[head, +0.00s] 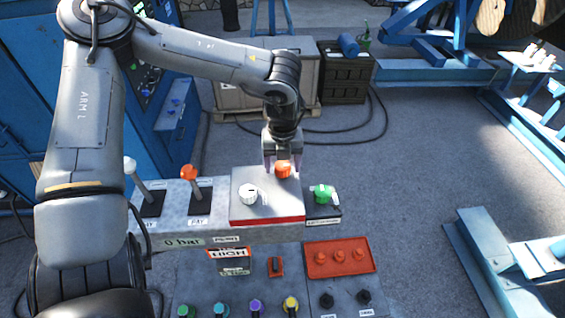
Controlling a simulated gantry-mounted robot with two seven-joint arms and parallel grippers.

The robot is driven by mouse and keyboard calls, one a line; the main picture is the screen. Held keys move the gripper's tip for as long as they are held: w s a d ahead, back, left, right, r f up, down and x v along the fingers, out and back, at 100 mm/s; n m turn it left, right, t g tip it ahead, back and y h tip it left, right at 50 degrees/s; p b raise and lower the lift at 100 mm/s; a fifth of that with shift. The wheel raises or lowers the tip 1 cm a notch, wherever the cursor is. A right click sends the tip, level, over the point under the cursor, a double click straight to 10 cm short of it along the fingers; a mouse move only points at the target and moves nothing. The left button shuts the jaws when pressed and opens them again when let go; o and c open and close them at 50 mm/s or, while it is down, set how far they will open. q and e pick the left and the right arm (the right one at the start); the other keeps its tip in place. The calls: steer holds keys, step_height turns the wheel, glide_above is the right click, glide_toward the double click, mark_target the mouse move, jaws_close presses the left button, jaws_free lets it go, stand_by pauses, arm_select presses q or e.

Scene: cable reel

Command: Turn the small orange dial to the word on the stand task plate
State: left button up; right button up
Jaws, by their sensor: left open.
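The small orange dial (283,169) sits on a raised grey block with a red lower edge (266,206) on the console. A white dial (248,193) is on the same block, left of and nearer than the orange one. My left gripper (283,168) points down at the orange dial, its fingers open on either side of it; whether they touch it I cannot tell. A plate on the console front reads "HIGH" (228,253); smaller lettering near it is too small to read. My right gripper is out of view.
Left of the block stand a white-topped lever (131,166) and an orange-topped lever (189,173). A green knob (322,192) is at the right. The lower panel has a red tray of red buttons (338,257) and several coloured knobs.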

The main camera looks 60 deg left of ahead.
mark_target(283, 165)
arm_select(q)
step_height(283, 165, up, 9)
steer(key=shift+r+b, duration=0.1)
steer(key=shift+b, duration=0.45)
steer(key=shift+r, duration=0.85)
